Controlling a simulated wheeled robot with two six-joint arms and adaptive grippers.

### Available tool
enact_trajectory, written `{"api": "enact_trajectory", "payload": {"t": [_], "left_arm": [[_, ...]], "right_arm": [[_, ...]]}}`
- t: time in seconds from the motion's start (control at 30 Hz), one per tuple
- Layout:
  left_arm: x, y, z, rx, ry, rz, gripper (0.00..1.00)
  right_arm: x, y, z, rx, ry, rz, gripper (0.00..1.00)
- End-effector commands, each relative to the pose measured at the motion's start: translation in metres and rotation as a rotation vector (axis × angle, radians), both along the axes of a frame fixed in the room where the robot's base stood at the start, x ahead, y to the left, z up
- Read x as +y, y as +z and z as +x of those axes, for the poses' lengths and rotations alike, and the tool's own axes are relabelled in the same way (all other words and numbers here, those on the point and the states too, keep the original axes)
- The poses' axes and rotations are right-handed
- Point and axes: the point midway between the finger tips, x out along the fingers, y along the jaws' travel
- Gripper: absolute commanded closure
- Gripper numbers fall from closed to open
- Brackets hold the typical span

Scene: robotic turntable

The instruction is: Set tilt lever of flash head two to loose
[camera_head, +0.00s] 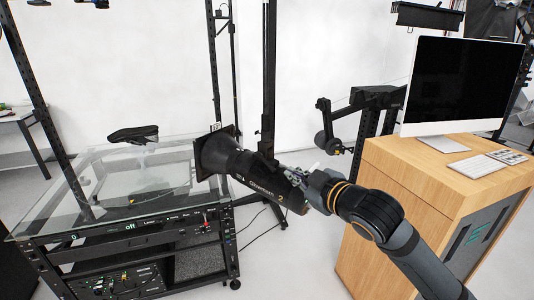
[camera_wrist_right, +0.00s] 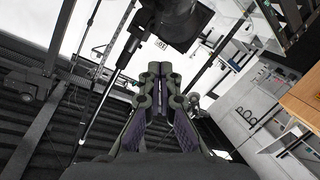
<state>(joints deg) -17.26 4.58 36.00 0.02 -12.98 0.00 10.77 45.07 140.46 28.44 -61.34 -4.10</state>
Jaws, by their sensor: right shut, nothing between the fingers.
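My left gripper is out of view.
A glass-topped turntable rig (camera_head: 100,185) with a shoe (camera_head: 133,134) above it stands at left. A wooden cabinet (camera_head: 440,185) with a monitor (camera_head: 462,85) and keyboard (camera_head: 477,165) is at right. A dark stand (camera_head: 268,80) rises behind the flash head.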

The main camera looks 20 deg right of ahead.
Motion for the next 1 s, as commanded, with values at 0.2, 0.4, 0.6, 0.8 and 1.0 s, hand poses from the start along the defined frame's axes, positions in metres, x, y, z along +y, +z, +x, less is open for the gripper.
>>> {"api": "enact_trajectory", "payload": {"t": [0.2,0.4,0.6,0.8,1.0], "left_arm": [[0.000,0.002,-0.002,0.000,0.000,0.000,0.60],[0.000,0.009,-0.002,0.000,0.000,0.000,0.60],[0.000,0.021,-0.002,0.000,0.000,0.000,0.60],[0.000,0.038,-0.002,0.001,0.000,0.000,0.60],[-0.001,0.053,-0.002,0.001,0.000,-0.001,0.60]], "right_arm": [[0.001,0.005,0.001,-0.008,0.003,0.002,1.00],[0.002,0.005,0.014,-0.010,0.000,0.011,1.00],[0.008,0.000,0.037,-0.006,0.002,0.012,1.00],[0.018,-0.007,0.074,-0.003,0.004,0.009,1.00],[0.018,-0.025,0.106,-0.001,0.002,-0.003,1.00]]}}
